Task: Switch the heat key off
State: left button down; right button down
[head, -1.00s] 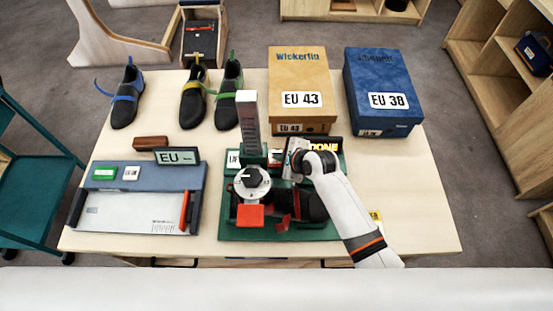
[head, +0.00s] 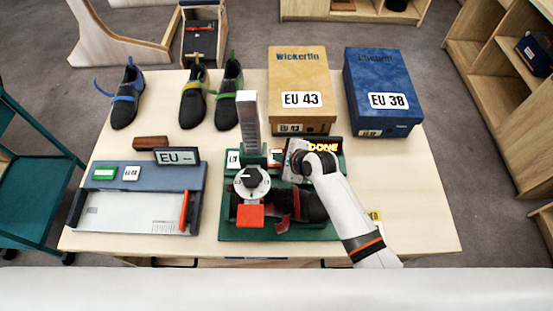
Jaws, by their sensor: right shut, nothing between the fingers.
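The green stretching machine (head: 230,229) stands on the table with a tall grey column (head: 250,122), a round dial (head: 252,183) and a red block (head: 250,216). A dark shoe with red straps (head: 311,205) lies in it. Behind the dial, a small white and red piece (head: 275,157) shows partly beside my right gripper; it may be the heat key, but its position cannot be read. A display reading DONE (head: 323,147) glows orange. My right gripper (head: 291,161) is shut and empty over the machine's back, its fingertips mostly hidden. My left gripper is out of view.
Shoe boxes marked EU 43 (head: 299,78) and EU 38 (head: 387,80) stand behind the machine. Several dark shoes (head: 127,97) stand at the back left. A blue-grey measuring tray (head: 146,180) lies left. The table's right side (head: 415,200) is clear.

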jog(key=shift+f, duration=0.3)
dwell(0.4)
jog(key=shift+r+p, duration=0.55)
jog(key=shift+p, duration=0.35)
notch_tip(320, 180, up, 6)
jog(key=p, duration=0.7)
jog(key=shift+s+d+f, duration=0.1)
dwell(0.3)
